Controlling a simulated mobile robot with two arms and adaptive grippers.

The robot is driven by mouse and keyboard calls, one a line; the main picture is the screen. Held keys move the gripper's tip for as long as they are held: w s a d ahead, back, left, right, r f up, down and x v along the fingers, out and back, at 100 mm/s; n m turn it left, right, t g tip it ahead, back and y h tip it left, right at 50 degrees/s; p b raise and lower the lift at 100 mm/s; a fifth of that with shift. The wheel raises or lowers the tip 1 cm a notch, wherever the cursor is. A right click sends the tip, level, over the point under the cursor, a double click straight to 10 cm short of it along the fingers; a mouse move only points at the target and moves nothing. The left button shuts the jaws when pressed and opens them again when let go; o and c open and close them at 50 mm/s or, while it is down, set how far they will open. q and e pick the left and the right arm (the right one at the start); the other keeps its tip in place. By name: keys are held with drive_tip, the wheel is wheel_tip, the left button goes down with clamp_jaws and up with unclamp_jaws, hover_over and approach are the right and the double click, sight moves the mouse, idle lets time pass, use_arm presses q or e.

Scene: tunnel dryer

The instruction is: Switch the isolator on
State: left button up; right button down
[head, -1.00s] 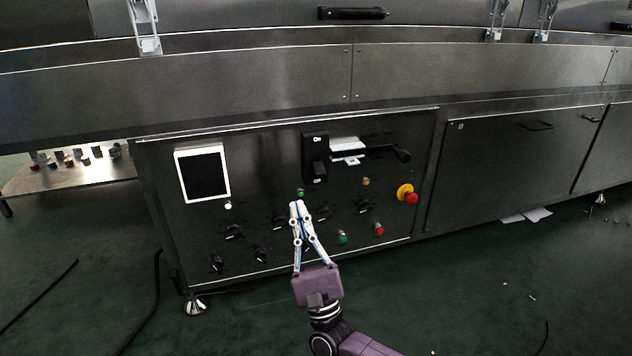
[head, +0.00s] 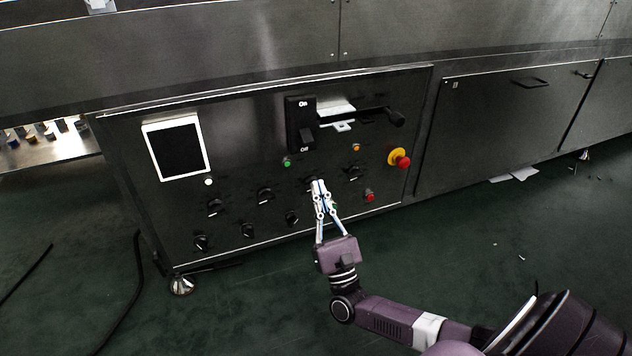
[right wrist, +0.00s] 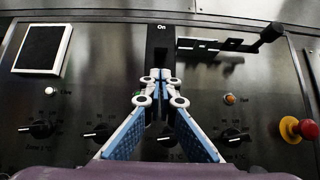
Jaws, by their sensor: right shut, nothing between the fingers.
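The isolator (head: 293,124) is a tall black block on the dark control panel (head: 240,115). It is marked On at the top and Off at the bottom, and its black toggle sits low, at the Off end. In the right wrist view the isolator (right wrist: 158,42) stands straight ahead; its lower part is hidden behind my fingers. My right gripper (head: 317,184) is shut and empty, its fingertips below and slightly right of the isolator, in front of the knobs. It appears apart from the isolator. My left gripper is in neither view.
A black crank handle (head: 395,117) sticks out right of the isolator. A red emergency stop (head: 402,160) on yellow, a green lamp (head: 287,161), an orange lamp (head: 356,147) and several knobs surround the gripper. A white-framed screen (head: 177,149) is at left.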

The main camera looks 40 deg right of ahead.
sight(306, 136)
drive_tip(key=b+x, duration=0.2)
drive_tip(key=x, duration=0.6)
drive_tip(key=shift+w+r, duration=0.1)
drive_tip(key=shift+r, duration=0.05)
drive_tip(key=shift+r+g+p, duration=0.15)
drive_tip(key=shift+g+p, duration=0.15)
drive_tip(key=shift+p, duration=0.6)
